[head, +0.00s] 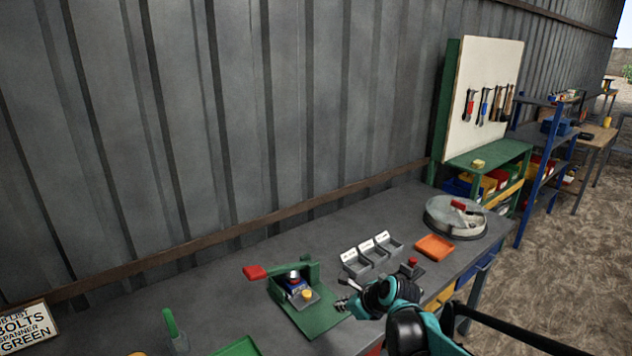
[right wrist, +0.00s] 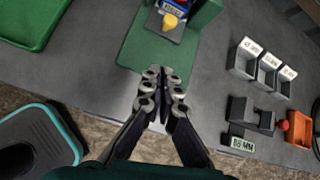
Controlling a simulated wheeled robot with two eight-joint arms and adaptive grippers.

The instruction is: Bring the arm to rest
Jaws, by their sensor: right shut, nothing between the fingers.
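My right gripper (head: 346,303) is over the front part of the workbench, just right of a green jaw-crusher machine (head: 312,316) with a red handle (head: 256,272). In the right wrist view the gripper (right wrist: 163,78) is shut and empty, its fingertips in front of the machine's green base plate (right wrist: 150,55). A yellow piece (head: 307,294) sits on a grey plate on the machine; it also shows in the right wrist view (right wrist: 170,20). My left gripper is not in the head view.
Three grey labelled bins (head: 372,258) stand right of the machine, with an orange tray (head: 435,247) and a round grey tray (head: 456,220) beyond. A small block with a red knob (head: 412,264) is near my right arm. A green tray (right wrist: 28,22) lies left. A sign (head: 25,328) stands far left.

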